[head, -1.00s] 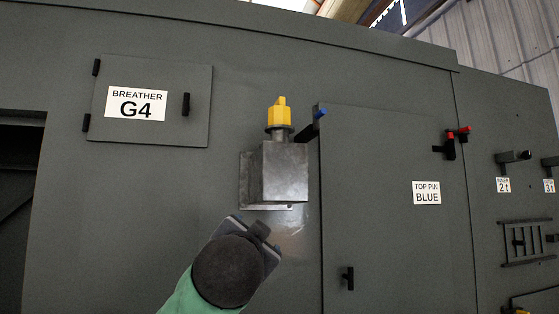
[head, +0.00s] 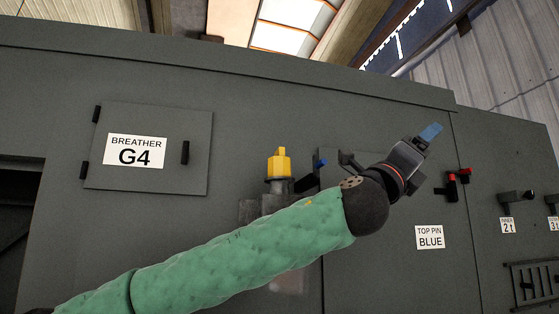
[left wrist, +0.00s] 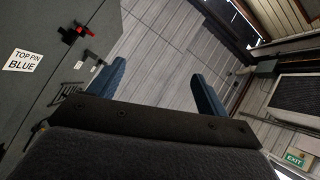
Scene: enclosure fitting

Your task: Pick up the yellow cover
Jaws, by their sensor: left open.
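The yellow cover (head: 279,163) sits upright on a grey neck above a metal box (head: 252,208) on the enclosure wall. My left arm crosses in front of the box and hides most of it. My left gripper (head: 431,133) is up and to the right of the cover, well apart from it, and points away to the upper right. In the left wrist view its two blue fingers (left wrist: 157,85) stand apart with nothing between them. The cover is not in the left wrist view. My right gripper is not in view.
A blue-tipped pin (head: 320,163) is close right of the cover. Red-tipped handles (head: 459,176) are right of my gripper. A "BREATHER G4" door (head: 200,130) is at left, a "TOP PIN BLUE" label (head: 429,237) at lower right. Space above the cover is clear.

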